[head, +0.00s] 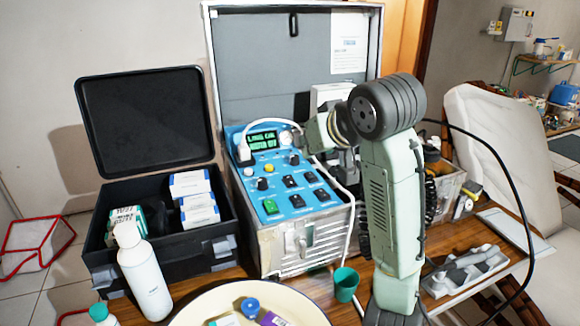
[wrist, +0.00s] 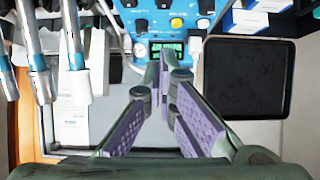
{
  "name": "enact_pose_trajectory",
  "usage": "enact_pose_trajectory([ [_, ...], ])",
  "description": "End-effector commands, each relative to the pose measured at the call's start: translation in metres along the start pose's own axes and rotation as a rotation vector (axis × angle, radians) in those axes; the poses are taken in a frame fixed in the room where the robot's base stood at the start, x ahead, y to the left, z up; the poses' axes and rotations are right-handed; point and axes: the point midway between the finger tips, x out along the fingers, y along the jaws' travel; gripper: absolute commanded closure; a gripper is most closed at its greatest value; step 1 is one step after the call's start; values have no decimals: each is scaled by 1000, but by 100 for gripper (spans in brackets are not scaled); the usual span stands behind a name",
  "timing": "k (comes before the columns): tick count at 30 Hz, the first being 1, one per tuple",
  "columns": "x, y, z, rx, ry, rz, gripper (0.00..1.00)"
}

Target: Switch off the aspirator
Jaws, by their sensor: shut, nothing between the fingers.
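The dental unit's blue control panel (head: 256,196) faces up in its open case, and its far part shows in the wrist view (wrist: 190,8). It carries a lit green display (head: 263,139), whose text I cannot read surely, black knobs, a yellow knob (head: 251,171), several black switches (head: 290,181) and a green switch (head: 270,206). I cannot tell which control is the aspirator's. My gripper (wrist: 164,60) is shut and empty, its purple-padded fingertips appearing in front of the display (wrist: 172,47) in the wrist view. The fingertips are not clear in the head view.
A black case (head: 160,240) with small boxes stands left of the unit. A white bottle (head: 145,275), green cup (head: 346,284) and cream basin (head: 200,305) are in front. Handpieces (wrist: 72,45) hang beside my fingers. The unit's raised lid (head: 265,60) stands behind.

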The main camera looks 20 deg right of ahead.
Motion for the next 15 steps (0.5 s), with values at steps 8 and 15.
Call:
enact_pose_trajectory([
  [8, 7, -1, -1, -2, 2, -4, 100],
  [15, 49, -1, -1, 0, -2, -5, 100],
])
